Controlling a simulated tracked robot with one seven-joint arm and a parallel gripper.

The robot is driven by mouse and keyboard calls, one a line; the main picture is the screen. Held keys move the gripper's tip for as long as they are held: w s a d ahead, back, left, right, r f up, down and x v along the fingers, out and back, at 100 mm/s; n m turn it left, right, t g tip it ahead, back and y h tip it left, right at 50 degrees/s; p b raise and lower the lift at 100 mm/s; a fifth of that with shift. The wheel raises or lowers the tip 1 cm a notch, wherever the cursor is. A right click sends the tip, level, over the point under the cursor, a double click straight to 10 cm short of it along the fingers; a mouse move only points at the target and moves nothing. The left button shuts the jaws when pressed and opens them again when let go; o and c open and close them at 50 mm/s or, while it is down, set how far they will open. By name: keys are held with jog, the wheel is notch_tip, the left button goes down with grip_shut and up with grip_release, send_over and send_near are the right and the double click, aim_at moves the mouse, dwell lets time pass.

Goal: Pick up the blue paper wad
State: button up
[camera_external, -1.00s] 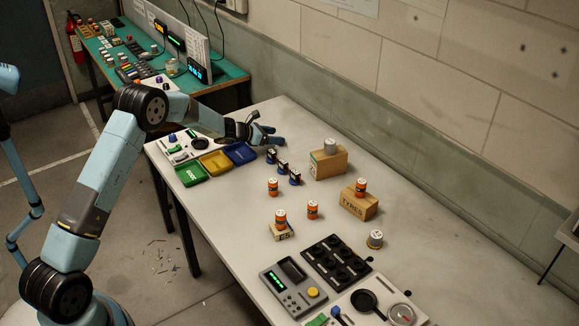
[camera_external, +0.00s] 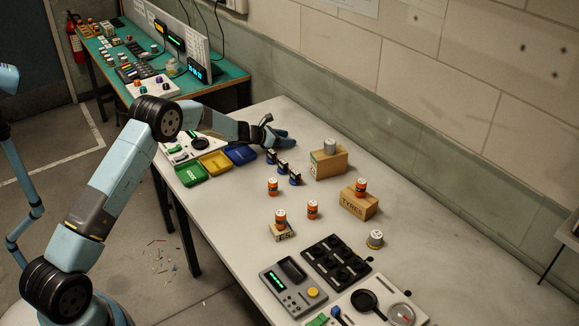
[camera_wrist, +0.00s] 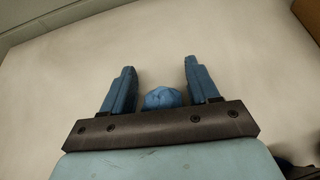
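The blue paper wad (camera_wrist: 163,98) is a small crumpled ball on the pale bench top. In the wrist view it sits between the two fingers of my gripper (camera_wrist: 160,85), close to the palm. The fingers stand apart with a gap on each side of the wad, so the gripper is open around it. The palm edge hides the wad's near part. In the external view my gripper (camera_external: 287,141) is low over the far left of the bench, and I cannot make out the wad there.
Green (camera_external: 191,175), yellow (camera_external: 215,164) and blue (camera_external: 240,154) trays lie left of my gripper. Several dark blue cans (camera_external: 283,168) stand just in front of it. A cardboard box (camera_external: 328,165) with a grey can is to the right. The bench behind is clear.

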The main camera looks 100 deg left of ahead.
jog(key=c, duration=0.8)
jog(key=shift+c, duration=0.2)
